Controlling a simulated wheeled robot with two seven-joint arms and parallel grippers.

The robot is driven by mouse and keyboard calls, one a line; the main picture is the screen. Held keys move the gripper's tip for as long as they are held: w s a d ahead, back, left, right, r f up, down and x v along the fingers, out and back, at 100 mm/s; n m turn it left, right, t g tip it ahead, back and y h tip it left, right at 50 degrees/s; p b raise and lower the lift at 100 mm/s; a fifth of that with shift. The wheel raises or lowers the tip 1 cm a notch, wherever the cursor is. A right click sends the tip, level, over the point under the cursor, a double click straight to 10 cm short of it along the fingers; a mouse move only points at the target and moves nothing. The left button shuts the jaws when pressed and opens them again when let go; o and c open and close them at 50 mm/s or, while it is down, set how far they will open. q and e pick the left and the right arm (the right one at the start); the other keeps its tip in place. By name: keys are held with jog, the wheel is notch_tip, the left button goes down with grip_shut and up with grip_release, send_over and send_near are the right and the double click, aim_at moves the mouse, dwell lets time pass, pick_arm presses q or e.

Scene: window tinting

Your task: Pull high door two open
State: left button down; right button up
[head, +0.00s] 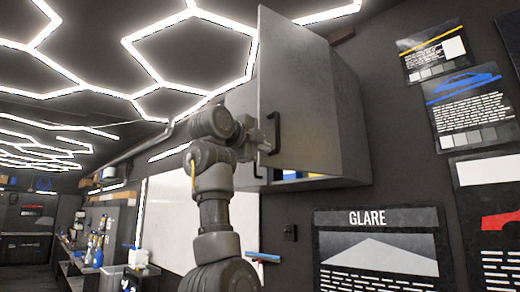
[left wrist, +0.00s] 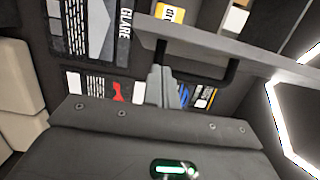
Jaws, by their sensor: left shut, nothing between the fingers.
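The grey wall cabinet (head: 345,125) hangs high on the dark wall. One of its grey doors (head: 295,80) stands swung out, with a black bar handle (head: 273,133) on it. My left gripper (head: 264,135) is at this handle, coming from the left. In the left wrist view its fingers (left wrist: 163,86) are shut together with nothing between them, close to the black handle (left wrist: 232,72). I cannot tell whether they touch it. Part of the cabinet inside shows past the door edge (left wrist: 215,55), with a yellow box (left wrist: 168,13) in it. My right gripper is not in view.
Below the cabinet hangs a GLARE poster (head: 380,250), with more posters (head: 470,100) to the right. A whiteboard (head: 170,225) is behind my left arm. A bench with bottles (head: 95,250) stands far left. Lit hexagon lamps (head: 190,45) cover the ceiling.

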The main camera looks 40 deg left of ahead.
pick_arm(q)
jog(key=s+d+b, duration=0.1)
jog(key=s+b, duration=0.4)
jog(key=s, duration=0.6)
jog(key=shift+d+b, duration=0.35)
jog(key=shift+w+a, duration=0.1)
jog(key=shift+w, duration=0.05)
